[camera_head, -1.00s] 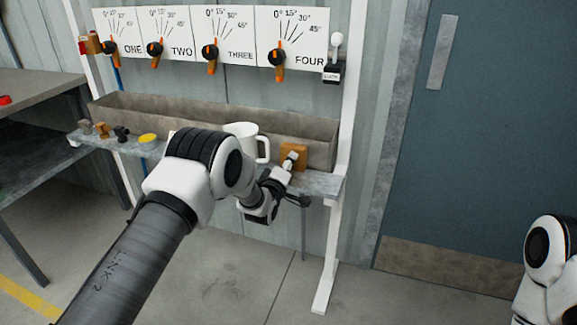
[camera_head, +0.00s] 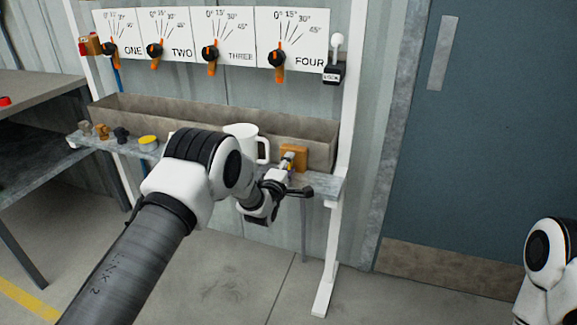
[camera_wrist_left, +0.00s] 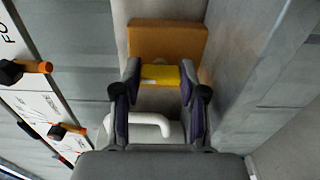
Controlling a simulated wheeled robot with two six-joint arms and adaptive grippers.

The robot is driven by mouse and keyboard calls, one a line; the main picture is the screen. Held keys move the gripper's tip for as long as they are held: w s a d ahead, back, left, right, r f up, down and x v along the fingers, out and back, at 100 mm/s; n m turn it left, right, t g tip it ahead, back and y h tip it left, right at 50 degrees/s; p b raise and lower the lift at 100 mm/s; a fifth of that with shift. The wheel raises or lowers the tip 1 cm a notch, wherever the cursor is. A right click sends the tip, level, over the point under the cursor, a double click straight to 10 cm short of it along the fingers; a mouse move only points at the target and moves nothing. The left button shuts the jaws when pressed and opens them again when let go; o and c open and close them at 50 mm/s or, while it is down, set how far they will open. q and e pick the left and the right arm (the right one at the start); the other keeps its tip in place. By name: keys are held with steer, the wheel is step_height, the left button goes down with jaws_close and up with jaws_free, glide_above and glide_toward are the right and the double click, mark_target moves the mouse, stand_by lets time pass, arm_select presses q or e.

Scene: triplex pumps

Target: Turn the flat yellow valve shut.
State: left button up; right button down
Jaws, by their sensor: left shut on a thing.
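The flat yellow valve handle (camera_wrist_left: 160,75) sits between my left gripper's two fingers in the left wrist view, in front of an orange-brown block (camera_wrist_left: 168,38). My left gripper (camera_wrist_left: 160,78) is shut on the handle, one finger at each end. In the head view the block (camera_head: 298,152) stands at the right end of the grey shelf. The left gripper (camera_head: 289,168) is at its front, and only a sliver of yellow shows there. My right gripper is out of view; only part of that arm shows at the right edge.
A white pitcher (camera_head: 241,130) stands close left of the block, partly behind my arm. A yellow round piece (camera_head: 148,141) and several small knobs are farther left on the shelf (camera_head: 318,184). A grey trough (camera_head: 225,116) runs behind. Orange-handled dials and a switch box (camera_head: 334,73) are above.

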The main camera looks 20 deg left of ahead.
arm_select(q)
steer(key=o, duration=1.1)
steer(key=shift+o, duration=0.2)
steer(key=shift+f, duration=0.1)
